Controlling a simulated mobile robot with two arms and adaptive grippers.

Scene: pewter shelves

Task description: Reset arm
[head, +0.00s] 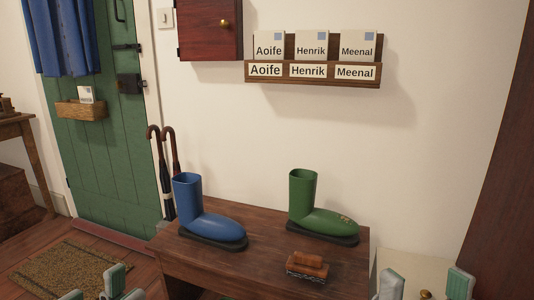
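My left gripper (95,288) shows at the bottom left edge of the head view. Its pale green fingertips stand apart with nothing between them, above the floor by the doormat. My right gripper (426,284) shows at the bottom right edge, its fingers wide apart and empty, to the right of the bench. The lower parts of both grippers are cut off by the frame.
A wooden bench (240,268) holds a blue boot (190,205), a green boot (304,200) and a brush (308,266). Umbrellas (167,175) stand behind its left end. A letter rack (312,82) with several envelopes hangs above. A green door (110,150) stands left, a doormat (70,268) before it.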

